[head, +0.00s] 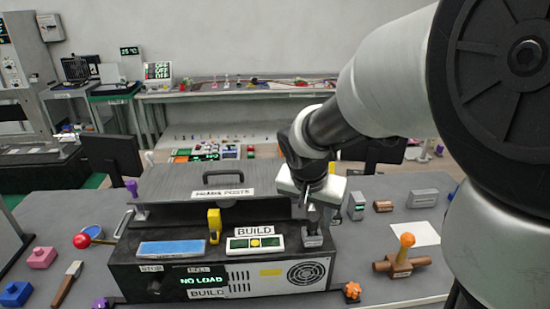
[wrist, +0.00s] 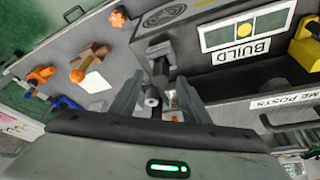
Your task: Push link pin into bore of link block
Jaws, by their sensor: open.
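A dark grey block (head: 313,238), apparently the link block, sits on the right end of the black machine's top, near the fan. It also shows in the wrist view (wrist: 160,50). A dark pin-like piece with a pale round end (wrist: 152,97), perhaps the link pin, stands between my finger pads in the wrist view. I cannot tell whether it sits in the block's bore; no bore is clearly visible. My gripper (head: 313,213) points down just above the block. In the wrist view my gripper (wrist: 160,80) has its fingers apart, one on each side of the pin-like piece.
The machine (head: 222,282) carries a BUILD panel (head: 255,244), a yellow piece (head: 214,226) and a blue pad (head: 172,248). A raised grey lid (head: 190,183) with a handle stands behind.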

